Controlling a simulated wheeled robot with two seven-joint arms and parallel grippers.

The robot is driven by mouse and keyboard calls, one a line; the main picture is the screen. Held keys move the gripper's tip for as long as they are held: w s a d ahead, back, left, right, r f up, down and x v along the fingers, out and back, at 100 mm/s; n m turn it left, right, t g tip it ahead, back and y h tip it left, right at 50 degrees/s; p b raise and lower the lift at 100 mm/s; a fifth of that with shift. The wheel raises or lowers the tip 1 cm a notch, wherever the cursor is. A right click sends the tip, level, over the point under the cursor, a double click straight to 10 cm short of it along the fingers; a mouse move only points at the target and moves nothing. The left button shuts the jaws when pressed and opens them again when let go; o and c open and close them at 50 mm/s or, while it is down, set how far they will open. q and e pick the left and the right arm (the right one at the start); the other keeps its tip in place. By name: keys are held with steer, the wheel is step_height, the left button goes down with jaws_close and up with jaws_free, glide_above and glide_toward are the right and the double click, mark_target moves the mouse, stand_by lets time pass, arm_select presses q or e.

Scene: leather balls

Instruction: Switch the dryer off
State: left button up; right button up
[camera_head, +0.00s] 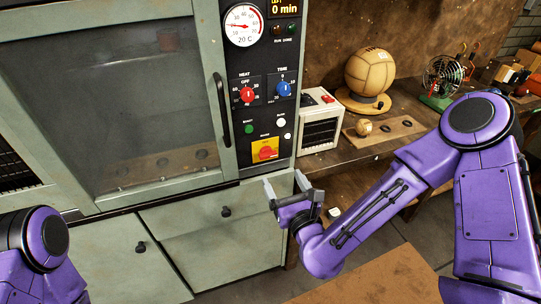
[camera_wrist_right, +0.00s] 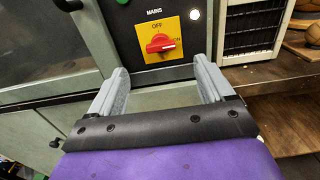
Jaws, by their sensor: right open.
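The dryer (camera_head: 230,140) is a grey-green cabinet with a glass door and a dark control panel. Its MAINS switch, a red knob on a yellow plate (camera_head: 265,151), sits low on the panel. In the right wrist view the red knob (camera_wrist_right: 160,44) lies about horizontal, with OFF marked above it. Above are a red HEAT knob (camera_head: 247,94) and a blue TIME knob (camera_head: 284,88). My right gripper (camera_head: 284,186) is open and empty, below and in front of the switch. In its wrist view the fingers (camera_wrist_right: 160,72) flank the space below the knob, apart from it.
The black door handle (camera_head: 221,110) stands out left of the panel. A white heater-like box (camera_head: 319,122) is right of the dryer. A large leather ball (camera_head: 370,72), a small ball (camera_head: 364,127) and a fan (camera_head: 441,77) stand on the wooden bench (camera_head: 400,105).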

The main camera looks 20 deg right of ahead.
mark_target(269, 156)
steer(key=w+p, duration=0.1)
steer(key=w, duration=0.3)
steer(key=w+p, duration=0.2)
steer(key=w, duration=0.2)
steer(key=shift+w+a, duration=0.2)
steer(key=shift+w, duration=0.1)
steer(key=shift+w+f, duration=0.2)
steer(key=shift+w, duration=0.4)
steer(key=c, duration=1)
